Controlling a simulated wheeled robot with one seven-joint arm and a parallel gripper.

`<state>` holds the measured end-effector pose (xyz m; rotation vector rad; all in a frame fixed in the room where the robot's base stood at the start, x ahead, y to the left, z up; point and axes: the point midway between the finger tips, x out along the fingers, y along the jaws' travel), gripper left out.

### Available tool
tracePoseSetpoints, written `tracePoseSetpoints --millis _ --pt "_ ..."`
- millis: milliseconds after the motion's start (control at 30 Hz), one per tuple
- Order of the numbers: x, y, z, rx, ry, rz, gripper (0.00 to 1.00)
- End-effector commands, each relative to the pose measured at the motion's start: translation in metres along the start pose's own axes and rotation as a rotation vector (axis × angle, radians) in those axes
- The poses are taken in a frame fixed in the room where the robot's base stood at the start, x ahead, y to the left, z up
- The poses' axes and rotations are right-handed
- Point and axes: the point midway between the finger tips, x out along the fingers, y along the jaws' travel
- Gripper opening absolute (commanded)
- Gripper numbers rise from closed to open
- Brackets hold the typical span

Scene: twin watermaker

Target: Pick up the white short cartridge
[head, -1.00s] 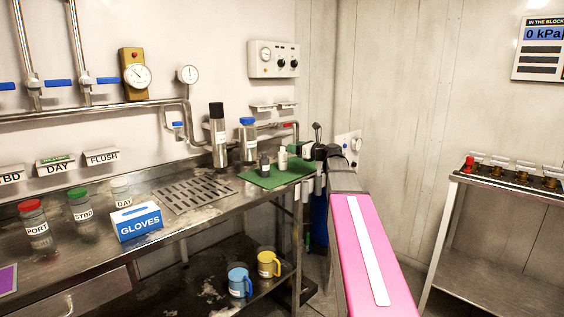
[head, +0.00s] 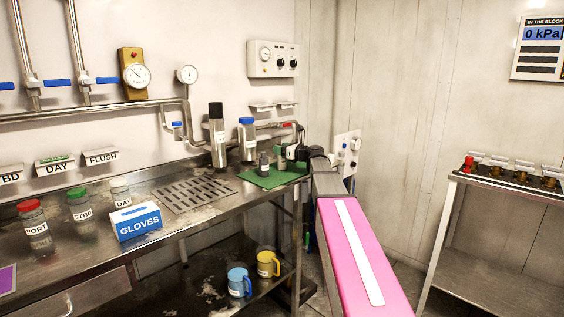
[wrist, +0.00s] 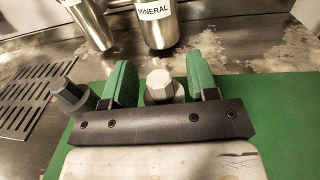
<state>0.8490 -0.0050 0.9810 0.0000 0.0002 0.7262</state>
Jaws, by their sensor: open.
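The white short cartridge (wrist: 160,86), with a pale hexagonal top, is at the middle of the wrist view. It stands between the two green fingers of my gripper (wrist: 163,83), with a visible gap to each finger. The gripper is open. The cartridge's lower part is hidden behind the dark gripper bar. A dark grey cartridge (wrist: 68,94) with a hexagonal top stands just outside the left finger. In the head view my gripper (head: 289,156) is over the green mat (head: 268,180) at the right end of the bench.
Two metal canisters, one labelled MINERAL (wrist: 157,25), stand behind the mat. A slotted drain (head: 195,194) lies to its left. A GLOVES box (head: 137,222) and lidded jars are farther left. A wall panel (head: 346,152) is behind my arm.

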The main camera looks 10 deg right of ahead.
Motion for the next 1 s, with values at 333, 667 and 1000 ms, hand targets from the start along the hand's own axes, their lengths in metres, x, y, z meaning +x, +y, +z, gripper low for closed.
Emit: tracePoseSetpoints --millis 333,667,1000 --pt "-0.001 0.0 0.0 0.0 0.0 0.0 0.0" --pt "-0.001 0.0 0.001 -0.001 0.001 0.0 0.0" --pt "-0.001 0.0 0.034 -0.003 -0.001 0.0 0.0"
